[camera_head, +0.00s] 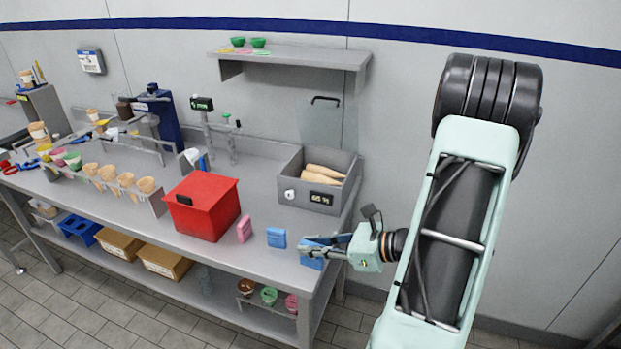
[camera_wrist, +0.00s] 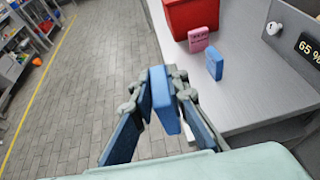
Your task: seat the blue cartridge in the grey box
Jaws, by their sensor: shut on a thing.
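My gripper (camera_head: 318,250) is shut on a blue cartridge (camera_head: 312,260), held near the table's front right edge. In the wrist view the cartridge (camera_wrist: 163,100) stands between the fingers (camera_wrist: 164,82), slightly tilted. A second blue block (camera_head: 276,237) stands on the table just left of my gripper; it also shows in the wrist view (camera_wrist: 214,63). The grey box (camera_head: 308,195) stands farther back at the table's right end, with a white knob and a percent display on its front.
A pink block (camera_head: 244,229) and a red bin (camera_head: 203,208) stand left of the blue block. A clear panel (camera_head: 320,125) with a black handle rises behind the grey box. A shelf (camera_head: 290,55) hangs above. Bare tabletop (camera_head: 262,205) lies between red bin and grey box.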

